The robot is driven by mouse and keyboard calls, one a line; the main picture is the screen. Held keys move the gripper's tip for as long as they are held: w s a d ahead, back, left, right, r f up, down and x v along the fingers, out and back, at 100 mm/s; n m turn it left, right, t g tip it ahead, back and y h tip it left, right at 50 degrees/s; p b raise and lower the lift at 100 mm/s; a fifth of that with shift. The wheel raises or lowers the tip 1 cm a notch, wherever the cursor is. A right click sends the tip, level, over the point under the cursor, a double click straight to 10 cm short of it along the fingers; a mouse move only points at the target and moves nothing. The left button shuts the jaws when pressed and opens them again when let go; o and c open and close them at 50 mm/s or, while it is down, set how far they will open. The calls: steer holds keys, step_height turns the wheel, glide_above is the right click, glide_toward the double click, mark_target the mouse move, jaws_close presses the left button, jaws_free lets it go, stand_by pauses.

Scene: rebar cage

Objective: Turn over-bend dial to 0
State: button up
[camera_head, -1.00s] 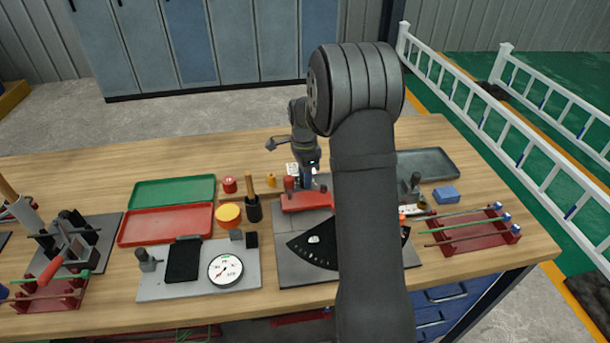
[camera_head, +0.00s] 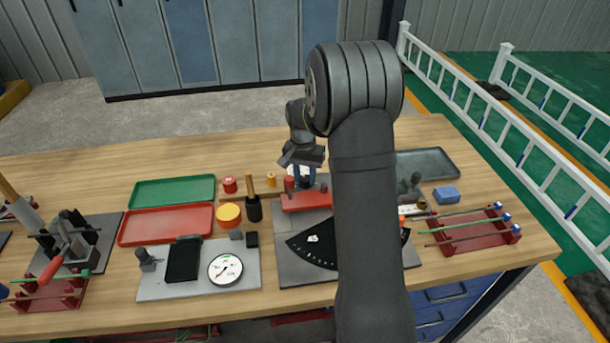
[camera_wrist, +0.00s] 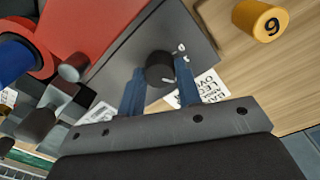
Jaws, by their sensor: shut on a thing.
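The over-bend dial is a small dark round knob (camera_wrist: 160,68) on the grey plate of the bending station, in the middle of the wrist view. My gripper (camera_wrist: 159,77) has one blue finger on each side of the knob and is shut on it. A short pale mark shows on the knob's near edge; I cannot read a setting. White labels with black print lie on both sides of it, partly covered by my fingers. In the head view my gripper (camera_head: 304,175) is at the back of the station plate (camera_head: 293,262), behind the red block (camera_head: 305,200); the knob is hard to make out there.
A yellow numbered cylinder (camera_wrist: 256,20) stands on the wood to the right in the wrist view. In the head view, a dark-handled tool (camera_head: 254,208), a red cylinder (camera_head: 230,185) and red and green trays (camera_head: 172,190) stand left. My arm covers part of the station.

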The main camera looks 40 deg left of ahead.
mark_target(303, 179)
steer(key=n, duration=1.2)
stand_by(0.7)
steer(key=o, duration=1)
steer(key=shift+c, duration=0.2)
step_height(303, 179, up, 18)
steer(key=shift+s+f, duration=0.25)
steer(key=shift+s, duration=0.15)
steer(key=shift+f, duration=0.15)
steer(key=f, duration=1.7)
steer(key=shift+w+d+f, duration=0.1)
steer(key=shift+w, duration=0.3)
